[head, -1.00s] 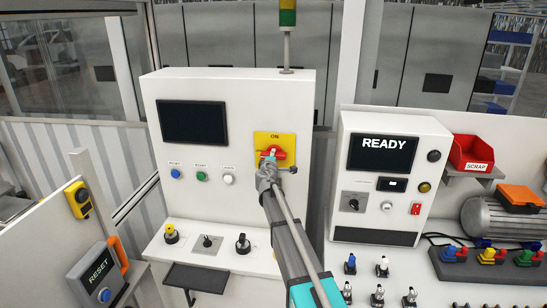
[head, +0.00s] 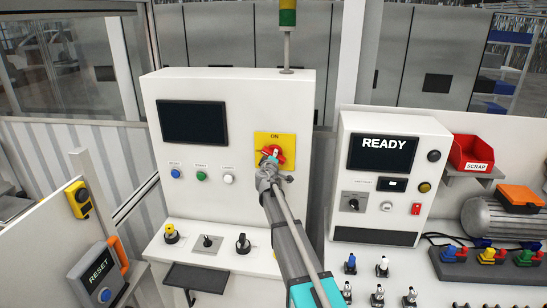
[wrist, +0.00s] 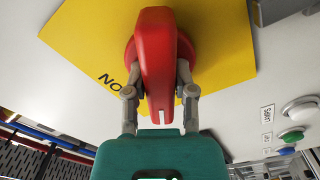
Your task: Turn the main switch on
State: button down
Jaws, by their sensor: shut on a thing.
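The main switch is a red rotary handle (head: 279,156) on a yellow plate (head: 289,140) marked ON, on the front of the white cabinet. My gripper (head: 270,164) is at the switch in the head view and hides part of the handle. In the wrist view my gripper (wrist: 157,88) is shut on the red handle (wrist: 156,50), one finger on each side. The handle's white mark is at its near end. The yellow plate (wrist: 220,50) lies turned in this view, and its ON label is beside the handle. The handle is slanted relative to the plate.
The cabinet (head: 240,100) also carries a dark screen (head: 193,122), push buttons (head: 201,176) and knobs (head: 207,241) on its lower ledge. A console reading READY (head: 384,153) stands to the right. A RESET box (head: 99,272) is at lower left.

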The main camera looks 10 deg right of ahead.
jog(key=m, duration=0.6)
jog(key=shift+m, duration=0.3)
jog(key=m, duration=0.5)
dwell(0.4)
jog(key=shift+c, duration=2.2)
grip_release()
jog(key=shift+s, duration=0.1)
jog(key=v, duration=1.2)
